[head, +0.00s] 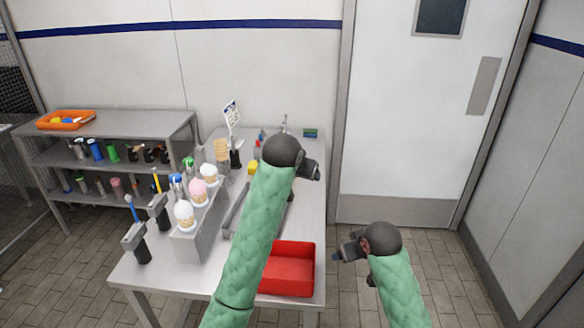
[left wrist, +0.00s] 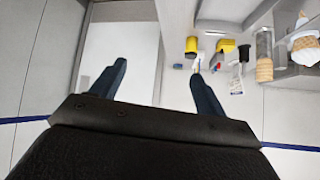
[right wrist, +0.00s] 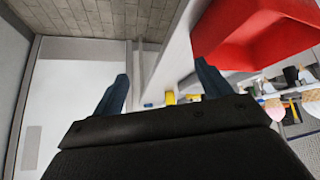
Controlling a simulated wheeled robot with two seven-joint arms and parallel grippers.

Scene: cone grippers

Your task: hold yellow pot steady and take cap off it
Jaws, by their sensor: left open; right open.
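A small yellow item (head: 253,167), which may be the yellow pot, stands at the back of the steel table in the head view. The left wrist view shows two small yellow items, one on the left (left wrist: 191,46) and one with a dark part on the right (left wrist: 226,46). I cannot tell which is the pot or make out its cap. My left gripper (head: 314,172) is open and empty, near the table's right edge, to the right of the yellow item. My right gripper (head: 340,256) is open and empty, off the table's right side. A yellow item also shows in the right wrist view (right wrist: 170,98).
A red bin (head: 288,268) sits at the table's front right. A steel holder (head: 196,238) with several ice-cream cones stands on the left. A sign (head: 231,114) stands at the back. A shelf rack (head: 110,150) is at left, a door (head: 420,110) at right.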

